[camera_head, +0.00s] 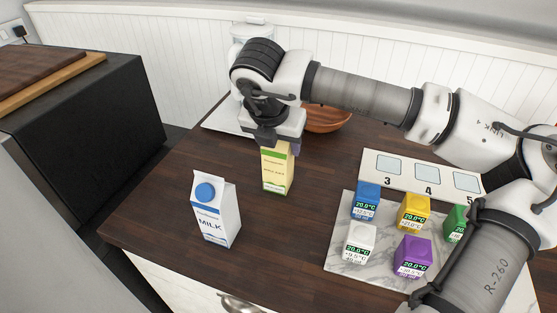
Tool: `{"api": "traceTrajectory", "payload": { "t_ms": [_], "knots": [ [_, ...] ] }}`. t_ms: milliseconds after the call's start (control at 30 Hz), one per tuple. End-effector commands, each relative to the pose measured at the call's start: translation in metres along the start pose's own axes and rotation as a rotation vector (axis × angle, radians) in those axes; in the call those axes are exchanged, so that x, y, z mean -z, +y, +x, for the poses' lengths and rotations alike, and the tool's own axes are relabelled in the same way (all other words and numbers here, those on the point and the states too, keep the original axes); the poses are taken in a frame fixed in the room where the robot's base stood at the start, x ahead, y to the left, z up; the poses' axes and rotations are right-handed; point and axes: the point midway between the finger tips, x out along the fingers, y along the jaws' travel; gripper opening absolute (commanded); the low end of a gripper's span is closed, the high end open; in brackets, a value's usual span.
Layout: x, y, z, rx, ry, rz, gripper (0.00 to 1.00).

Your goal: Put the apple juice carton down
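The apple juice carton (277,172) is pale yellow with a green band and stands upright on or just above the dark wooden counter, behind and to the right of the milk carton. My gripper (276,142) points down over it and is shut on its top, which the gripper partly hides. I cannot tell for sure whether the carton's base touches the wood.
A white and blue milk carton (215,212) stands at front left. A marble board (340,245) holds several coloured cubes with displays. A numbered panel (407,184) lies behind it. A wooden bowl (328,119) sits at the back. Bare counter (285,240) lies in the middle.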

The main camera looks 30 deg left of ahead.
Motion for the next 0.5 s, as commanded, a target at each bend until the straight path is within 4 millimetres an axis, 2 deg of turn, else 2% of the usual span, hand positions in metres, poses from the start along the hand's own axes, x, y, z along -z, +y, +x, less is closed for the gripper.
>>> {"api": "traceTrajectory", "payload": {
  "t_ms": [67, 400, 500],
  "knots": [
    [-0.0001, 0.0000, -0.0002, 0.000, 0.000, 0.000, 0.45],
    [-0.0001, 0.0000, -0.0004, 0.000, 0.000, 0.000, 0.00],
    [-0.0007, 0.0002, -0.0012, -0.001, -0.002, 0.001, 0.00]
  ]
}}
